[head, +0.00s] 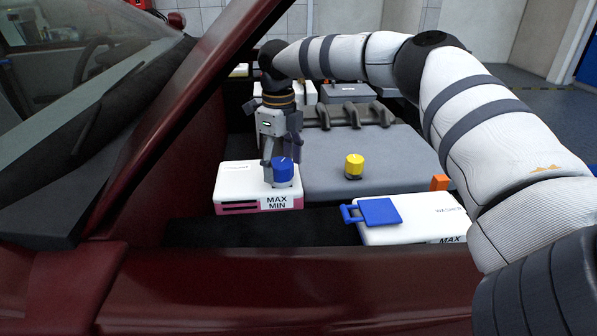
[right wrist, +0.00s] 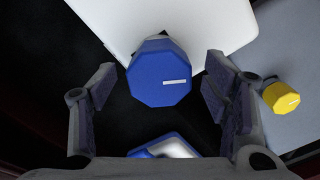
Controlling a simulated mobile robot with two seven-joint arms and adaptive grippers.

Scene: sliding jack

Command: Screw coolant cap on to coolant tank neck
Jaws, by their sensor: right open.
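The blue coolant cap (head: 283,170) sits upright at the right end of the white coolant tank (head: 232,182), over the place of the neck, which it hides. In the right wrist view the cap (right wrist: 158,75) is an eight-sided blue knob with a white mark, and the tank (right wrist: 205,22) shows as a white surface behind it. My right gripper (head: 281,160) points down at the cap. In the wrist view its open fingers (right wrist: 160,80) stand on either side of the cap, with a gap on both sides. My left gripper is not in view.
A yellow cap (head: 354,166) stands on the grey engine cover (head: 400,150), right of the coolant tank. The white washer tank (head: 415,222) with a blue lid (head: 380,211) is at the front right. The dark red car body edge (head: 270,285) runs along the front.

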